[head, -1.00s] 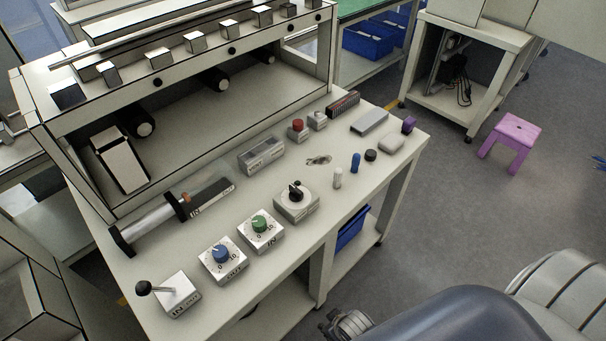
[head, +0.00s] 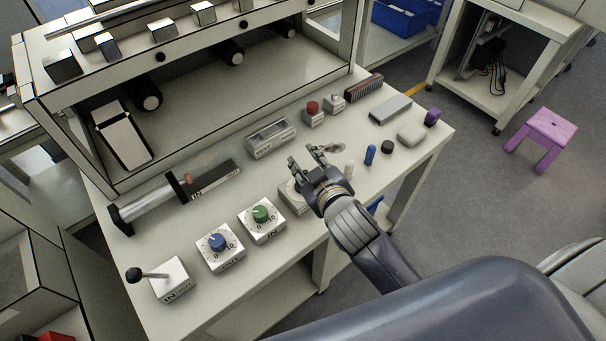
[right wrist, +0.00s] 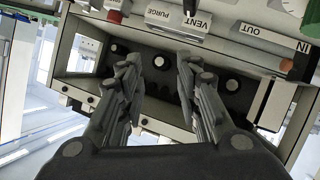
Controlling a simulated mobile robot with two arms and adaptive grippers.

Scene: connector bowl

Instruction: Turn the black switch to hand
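The black switch stands on a grey square base (head: 291,197) on the white bench. My right gripper (head: 306,160) is above the bench at the switch and covers most of it in the head view. The black knob is hidden there, so I cannot tell whether the gripper touches it. The two fingers of my right gripper (right wrist: 159,68) are apart in the right wrist view, with nothing visible between them. The switch does not show in the right wrist view. My left gripper is not in view.
Blue (head: 217,241) and green (head: 262,213) dials stand left of the switch, with a lever box (head: 170,282) beyond. A VENT/PURGE block (head: 270,140), a red button (head: 313,108) and small loose parts, including a blue one (head: 370,155), lie around. A purple stool (head: 549,128) stands on the floor.

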